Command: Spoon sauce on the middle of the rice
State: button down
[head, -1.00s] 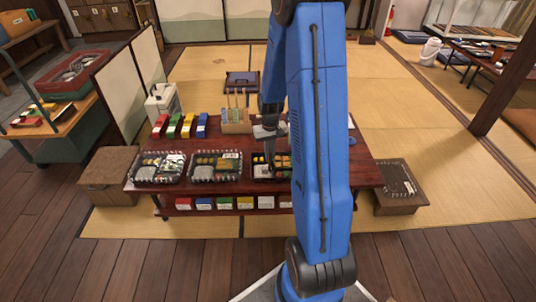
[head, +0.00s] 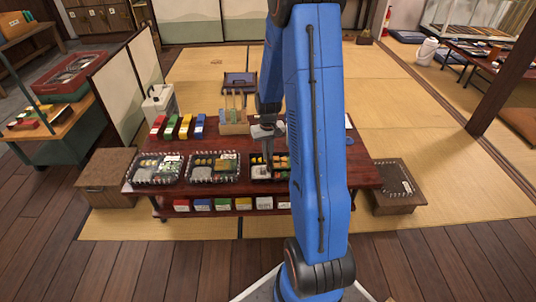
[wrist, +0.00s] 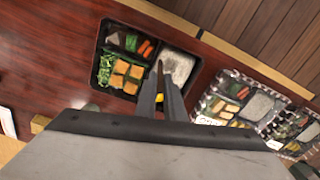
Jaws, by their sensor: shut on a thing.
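An open black bento box (wrist: 103,80) lies on the dark red table. White rice (wrist: 180,68) fills its right compartment in the wrist view; greens, carrot and tan squares fill the others. My gripper (wrist: 165,92) is over the box, its fingers close together on a thin spoon-like piece (wrist: 160,68). The tip of this piece appears at the rice's left edge; I cannot tell if it touches or carries sauce. No sauce container is clearly identifiable.
Two lidded bento boxes (head: 157,168) (head: 213,167) stand to the left on the table (head: 230,140). Behind are coloured boxes (head: 172,127) and a wooden holder (head: 233,128) with upright sticks. Dark boxes flank the table on the floor. My arm hides the table's right part.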

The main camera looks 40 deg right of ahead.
jog(key=shift+w, duration=0.15)
dwell(0.4)
jog(key=shift+w+a, duration=0.55)
jog(key=shift+a, duration=0.3)
jog(key=shift+w+a, duration=0.1)
jog(key=shift+a, duration=0.05)
jog(key=shift+w+a, duration=0.55)
jog(key=shift+a, duration=0.25)
jog(key=shift+w+a, duration=0.1)
jog(key=shift+a, duration=0.05)
jog(key=shift+w+a, duration=0.45)
jog(key=shift+a, duration=0.25)
jog(key=shift+w+d, duration=0.25)
jog(key=shift+w, duration=0.15)
dwell(0.8)
